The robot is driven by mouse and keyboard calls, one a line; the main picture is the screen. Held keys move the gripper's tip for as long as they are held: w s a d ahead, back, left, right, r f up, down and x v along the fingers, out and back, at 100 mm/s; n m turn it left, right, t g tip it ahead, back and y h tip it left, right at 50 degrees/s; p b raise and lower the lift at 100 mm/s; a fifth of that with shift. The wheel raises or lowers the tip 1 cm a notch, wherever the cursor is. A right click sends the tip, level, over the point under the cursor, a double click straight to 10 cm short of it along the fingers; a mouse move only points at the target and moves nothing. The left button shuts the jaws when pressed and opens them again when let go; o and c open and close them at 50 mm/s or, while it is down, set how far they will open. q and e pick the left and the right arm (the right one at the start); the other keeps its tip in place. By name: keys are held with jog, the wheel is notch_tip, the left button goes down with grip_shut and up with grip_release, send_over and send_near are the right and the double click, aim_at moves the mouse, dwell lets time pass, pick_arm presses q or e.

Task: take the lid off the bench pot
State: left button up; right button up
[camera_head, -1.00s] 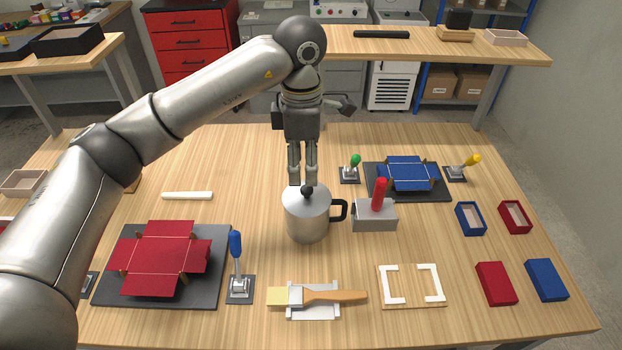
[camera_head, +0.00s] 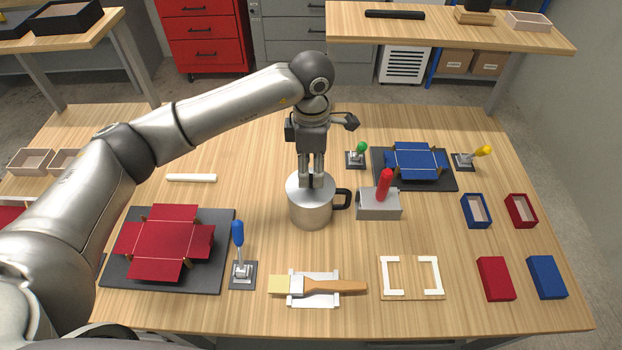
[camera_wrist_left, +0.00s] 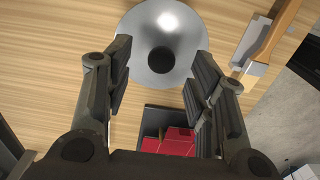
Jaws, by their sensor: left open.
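The bench pot (camera_head: 311,212) is a silvery metal pot with a black handle on its right side, standing upright on the table. Its domed lid (camera_wrist_left: 178,28) is on it, with a round black knob (camera_wrist_left: 161,60) at the centre. My left gripper (camera_head: 311,185) points down over the lid, its fingers hiding most of the knob in the head view. In the left wrist view the gripper (camera_wrist_left: 162,70) is open, with the knob between its fingers and space on both sides. Whether the fingertips touch the lid I cannot tell. My right gripper is not in view.
A grey block with a red handle (camera_head: 384,186) stands close to the pot's handle. A brush (camera_head: 335,287) lies on a white holder in front. A red box blank (camera_head: 165,242) on a dark plate and a blue-handled lever (camera_head: 238,235) are at left. Bare table lies behind the pot.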

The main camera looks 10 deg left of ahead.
aim_at(311, 183)
pick_arm(q)
jog(key=shift+s+f+p, duration=0.25)
jog(key=shift+f+p, duration=0.15)
jog(key=shift+f, duration=0.55)
jog(key=shift+w+f, duration=0.1)
jog(key=shift+f, duration=0.3)
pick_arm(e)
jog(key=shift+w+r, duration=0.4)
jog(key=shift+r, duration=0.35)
pick_arm(q)
jog(key=shift+c, duration=0.4)
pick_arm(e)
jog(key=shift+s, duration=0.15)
pick_arm(q)
jog(key=c, duration=1)
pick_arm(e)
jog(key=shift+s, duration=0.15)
pick_arm(q)
jog(key=shift+r, duration=0.1)
grip_shut()
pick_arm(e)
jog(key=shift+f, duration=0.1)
